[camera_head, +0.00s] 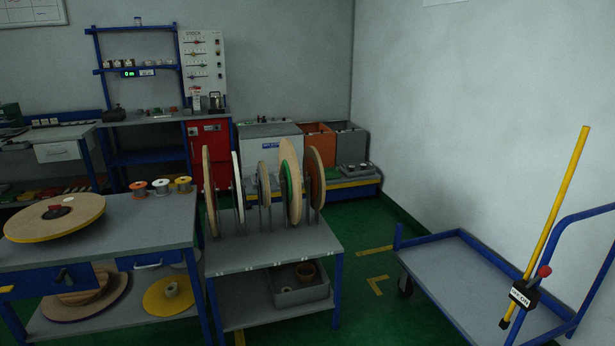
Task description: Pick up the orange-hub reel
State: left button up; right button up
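Several large reels stand on edge in slots on a grey rack table (270,248) in the middle of the view. The rightmost reel (317,178) shows an orange-brown face behind a tan edge and looks like the orange-hub reel, though its hub is not clearly visible. Beside it on the left is a tan reel with a green part (291,180). A small spool with an orange-red top (138,187) stands on the bench at the left. Neither of my grippers is in view.
A wooden disc (55,218) lies on the left bench (140,228). A blue-framed cart (470,285) with a yellow pole (558,200) stands at the right. Green floor (375,318) is open between rack and cart. A grey bin (300,288) sits on the lower shelf.

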aim_at(313, 163)
jog(key=i+j+u, duration=0.1)
jog(key=i, duration=0.65)
jog(key=i+j+u, duration=0.15)
jog(key=i, duration=0.55)
